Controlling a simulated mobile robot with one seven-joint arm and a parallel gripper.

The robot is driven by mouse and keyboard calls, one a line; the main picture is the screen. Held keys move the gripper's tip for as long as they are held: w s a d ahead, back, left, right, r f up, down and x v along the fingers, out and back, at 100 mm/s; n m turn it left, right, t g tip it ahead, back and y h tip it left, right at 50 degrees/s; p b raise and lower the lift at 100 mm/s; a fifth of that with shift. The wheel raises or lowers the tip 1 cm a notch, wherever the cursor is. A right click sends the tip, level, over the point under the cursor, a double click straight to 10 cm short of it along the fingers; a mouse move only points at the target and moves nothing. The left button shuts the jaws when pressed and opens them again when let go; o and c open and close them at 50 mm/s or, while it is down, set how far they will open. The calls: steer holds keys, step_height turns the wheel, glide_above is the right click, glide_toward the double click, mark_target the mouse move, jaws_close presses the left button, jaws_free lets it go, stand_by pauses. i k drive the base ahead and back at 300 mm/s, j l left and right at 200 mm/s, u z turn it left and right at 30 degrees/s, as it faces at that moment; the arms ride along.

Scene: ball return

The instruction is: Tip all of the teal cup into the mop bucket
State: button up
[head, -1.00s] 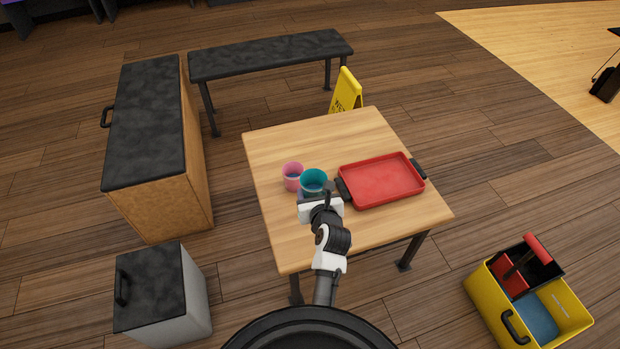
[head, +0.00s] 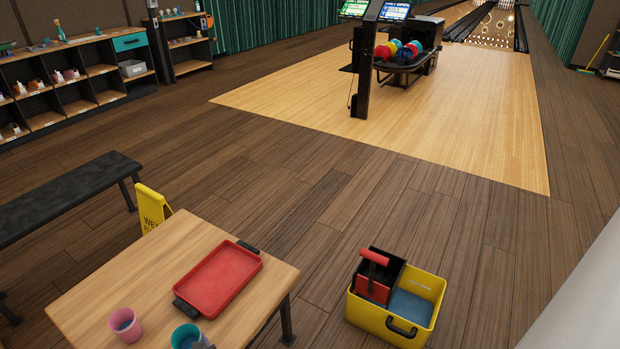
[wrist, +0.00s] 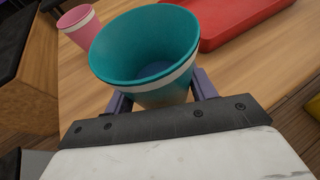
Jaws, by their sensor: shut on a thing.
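The teal cup (wrist: 146,50) with a white band stands upright between my gripper's fingers (wrist: 160,100) in the wrist view. My gripper is shut on it. A little blue content shows at its bottom. In the head view the teal cup (head: 188,337) is at the bottom edge, over the table's front part, partly cut off. Whether it touches the table is unclear. The yellow mop bucket (head: 388,320) stands on the floor right of the table, with a red and black wringer (head: 376,275) on its back left part and blue water (head: 410,306) showing at the right.
A pink cup (head: 125,324) and a red tray (head: 219,278) with dark handles are on the wooden table (head: 150,262). A yellow wet-floor sign (head: 152,207) and a black bench (head: 65,199) are behind it. Floor between table and bucket is clear.

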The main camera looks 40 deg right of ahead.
mark_target(393, 300)
steer(key=i+j+z, duration=0.1)
steer(key=z, duration=1.6)
steer(key=k+j, duration=0.1)
steer(key=k, duration=0.15)
steer(key=i+l, duration=0.1)
steer(key=l, duration=0.25)
steer(key=i+l, duration=0.1)
steer(key=l, duration=0.3)
steer(key=i+l, duration=0.15)
steer(key=l, duration=0.2)
steer(key=i+l, duration=0.1)
steer(key=l, duration=0.25)
